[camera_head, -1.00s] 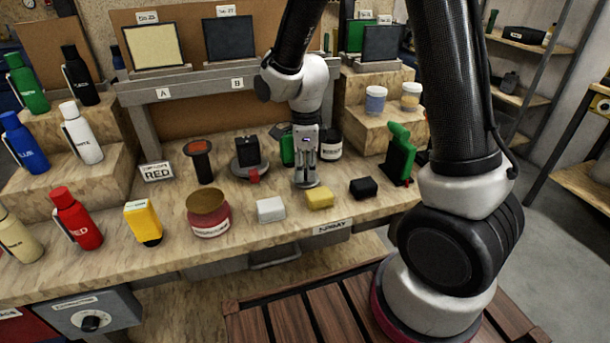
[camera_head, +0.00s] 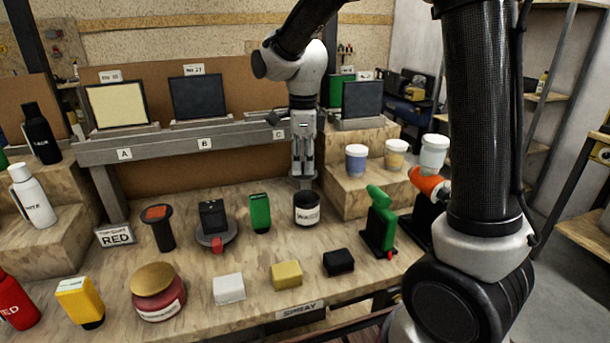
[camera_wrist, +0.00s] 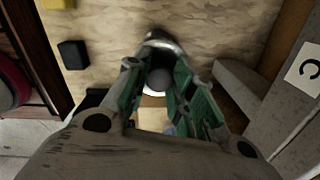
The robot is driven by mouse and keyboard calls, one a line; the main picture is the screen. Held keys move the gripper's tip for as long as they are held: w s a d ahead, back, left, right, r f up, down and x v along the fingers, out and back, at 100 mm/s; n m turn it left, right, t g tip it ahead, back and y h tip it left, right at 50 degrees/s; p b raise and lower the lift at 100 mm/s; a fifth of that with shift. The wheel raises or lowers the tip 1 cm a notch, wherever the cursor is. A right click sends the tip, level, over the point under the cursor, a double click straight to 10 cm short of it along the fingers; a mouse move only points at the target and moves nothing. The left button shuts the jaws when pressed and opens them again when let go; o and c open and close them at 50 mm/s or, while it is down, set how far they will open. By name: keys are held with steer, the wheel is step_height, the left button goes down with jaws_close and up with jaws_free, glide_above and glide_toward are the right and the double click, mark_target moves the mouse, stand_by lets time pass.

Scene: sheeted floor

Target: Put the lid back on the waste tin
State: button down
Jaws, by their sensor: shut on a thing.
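The waste tin (camera_head: 307,211) is a dark round tin with a white label, upright on the bench at the foot of the wooden step. My gripper (camera_head: 303,170) points straight down over it, shut on the flat grey lid (camera_head: 302,183). The lid looks level and just above the tin's top; I cannot tell whether they touch. In the wrist view a pale, shiny round edge (camera_wrist: 163,40) shows beyond my fingertips, with a dark round shape between them. My fingers hide much of it.
A green box (camera_head: 260,212) stands left of the tin, and a green tool on a black stand (camera_head: 380,222) to the right. The wooden step (camera_head: 345,192) with cups is close behind right. Yellow (camera_head: 287,274) and black (camera_head: 338,262) blocks lie in front.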

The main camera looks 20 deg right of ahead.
steer(key=shift+w+d+r, duration=0.15)
steer(key=shift+d, duration=0.3)
step_height(320, 180, down, 6)
steer(key=shift+f, duration=0.2)
steer(key=shift+f, duration=0.15)
stand_by(1.9)
steer(key=c, duration=0.6)
jaws_free()
steer(key=shift+c, duration=0.2)
steer(key=shift+r, duration=3.55)
steer(key=shift+c, duration=0.5)
